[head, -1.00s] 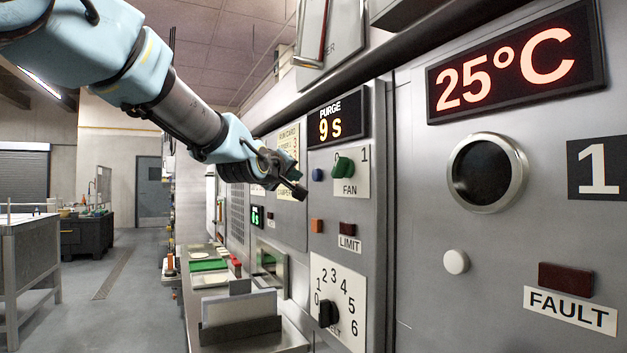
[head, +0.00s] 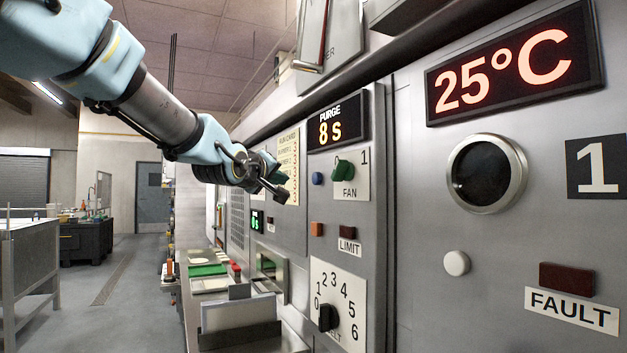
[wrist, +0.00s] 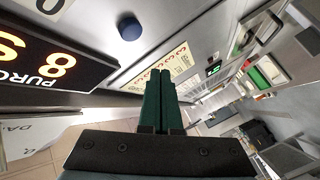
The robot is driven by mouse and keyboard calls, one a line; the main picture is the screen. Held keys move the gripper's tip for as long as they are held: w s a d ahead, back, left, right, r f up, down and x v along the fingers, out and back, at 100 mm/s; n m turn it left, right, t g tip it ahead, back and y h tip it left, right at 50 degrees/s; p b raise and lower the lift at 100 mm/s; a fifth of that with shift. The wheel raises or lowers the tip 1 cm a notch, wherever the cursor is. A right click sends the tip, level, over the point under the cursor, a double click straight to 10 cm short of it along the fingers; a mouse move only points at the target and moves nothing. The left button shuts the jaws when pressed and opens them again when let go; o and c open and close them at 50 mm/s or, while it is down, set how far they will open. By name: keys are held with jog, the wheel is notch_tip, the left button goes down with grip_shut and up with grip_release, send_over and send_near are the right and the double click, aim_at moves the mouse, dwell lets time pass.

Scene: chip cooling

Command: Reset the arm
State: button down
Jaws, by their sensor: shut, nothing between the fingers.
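My gripper (head: 281,191) is in front of the grey control panel (head: 290,235) in the head view, left of the green FAN knob (head: 343,168). It stands apart from the knob. In the wrist view the two dark green fingers (wrist: 162,78) lie side by side, shut, with nothing between them. The knob is not seen in the wrist view. A blue button (head: 317,178) is between my gripper and the knob; it also shows in the wrist view (wrist: 130,27). The PURGE display (head: 330,131) reads 8 s.
A 25°C display (head: 515,62), a round port (head: 487,172) and a FAULT lamp (head: 566,277) are on the right. A black dial (head: 328,317) sits low on the panel. A ledge holds trays (head: 240,312) below my arm. The aisle floor (head: 125,275) at left is clear.

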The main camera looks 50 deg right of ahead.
dwell(0.3)
jog(key=w+a+f+n+y+p, duration=0.1)
jog(key=w+a+f+y, duration=0.5)
jog(key=a+f, duration=0.65)
jog(key=w+a+f+y, duration=0.4)
jog(key=w+a+f, duration=0.45)
jog(key=a, duration=0.75)
jog(key=s+a+f+g+y, duration=0.1)
jog(key=s+a+f+y, duration=0.15)
jog(key=a+f, duration=0.4)
jog(key=s+a+f+g+y, duration=0.1)
jog(key=s+a+f, duration=0.25)
jog(key=a, duration=0.65)
jog(key=s+a+f+g+y, duration=0.1)
jog(key=s+a+f, duration=0.2)
jog(key=s+a, duration=0.2)
jog(key=s+a+f+n+g+y+p, duration=0.1)
jog(key=s+a+f+g, duration=0.1)
jog(key=s+a, duration=0.3)
jog(key=shift+s+a+f, duration=0.3)
jog(key=shift+a+f, duration=0.25)
jog(key=shift+a, duration=0.3)
